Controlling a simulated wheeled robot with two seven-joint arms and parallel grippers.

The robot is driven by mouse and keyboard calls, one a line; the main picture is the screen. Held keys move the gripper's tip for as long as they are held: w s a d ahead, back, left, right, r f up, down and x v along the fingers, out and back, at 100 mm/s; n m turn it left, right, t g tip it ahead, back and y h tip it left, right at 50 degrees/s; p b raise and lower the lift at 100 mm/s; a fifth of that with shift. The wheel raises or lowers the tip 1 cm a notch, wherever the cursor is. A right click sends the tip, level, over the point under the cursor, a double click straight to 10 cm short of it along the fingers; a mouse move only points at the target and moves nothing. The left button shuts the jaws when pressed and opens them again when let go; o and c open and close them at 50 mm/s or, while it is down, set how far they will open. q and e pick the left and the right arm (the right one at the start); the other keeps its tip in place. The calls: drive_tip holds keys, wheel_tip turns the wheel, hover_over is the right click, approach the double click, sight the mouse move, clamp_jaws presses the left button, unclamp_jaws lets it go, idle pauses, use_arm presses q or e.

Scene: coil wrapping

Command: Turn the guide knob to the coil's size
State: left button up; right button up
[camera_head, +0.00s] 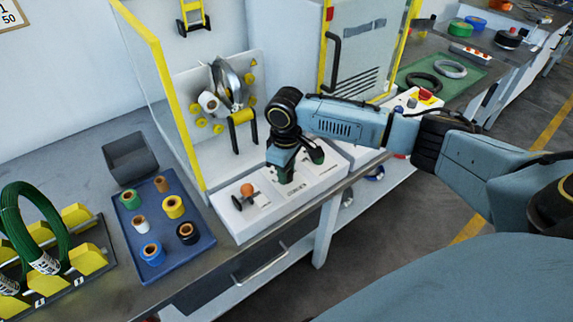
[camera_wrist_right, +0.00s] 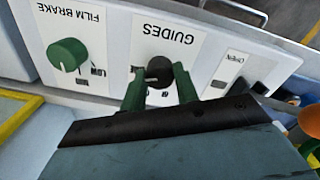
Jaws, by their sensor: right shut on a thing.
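The black guide knob (camera_wrist_right: 159,72) sits on the white panel under the label GUIDES, seen upside down in the right wrist view. A pale pointer mark shows on its left side; the size marks around it are mostly covered. My right gripper (camera_wrist_right: 160,90) is shut on the knob, one green finger on each side. In the head view my right gripper (camera_head: 286,174) points down onto the panel and hides the knob. A metal ring (camera_head: 228,84) stands on the wrapping machine. Green coils (camera_head: 38,222) stand in a rack at the left. My left gripper is not in view.
The green film brake knob (camera_wrist_right: 67,54) is beside the guide knob. An orange-topped lever (camera_head: 247,190) stands on the panel's left. A blue tray (camera_head: 187,262) of film rolls and a grey bin (camera_head: 131,157) are left of the machine. A yellow-edged clear guard (camera_head: 172,92) rises beside it.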

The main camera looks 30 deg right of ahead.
drive_tip(key=n+p, duration=0.1)
drive_tip(key=p, duration=0.1)
drive_tip(key=n+p, duration=0.2)
drive_tip(key=shift+r+n, duration=0.2)
drive_tip(key=shift+n, duration=0.1)
drive_tip(key=shift+n+p, duration=0.85)
drive_tip(key=shift+n, duration=0.05)
drive_tip(key=n+p, duration=0.1)
drive_tip(key=n, duration=0.1)
drive_tip(key=shift+f+n+p, duration=0.1)
drive_tip(key=shift+n+p, duration=0.2)
drive_tip(key=n+p, duration=0.1)
drive_tip(key=n, duration=0.2)
drive_tip(key=shift+n, duration=0.3)
drive_tip(key=n, duration=0.3)
drive_tip(key=shift+f+n+p, duration=0.1)
drive_tip(key=shift+n+p, duration=0.2)
drive_tip(key=shift+p, duration=0.05)
drive_tip(key=n, duration=0.4)
drive_tip(key=shift+n, duration=0.3)
drive_tip(key=n, duration=0.4)
drive_tip(key=shift+n+b, duration=0.3)
drive_tip(key=shift+b, duration=0.1)
drive_tip(key=n+b, duration=0.1)
drive_tip(key=n, duration=0.3)
drive_tip(key=shift+n, duration=0.7)
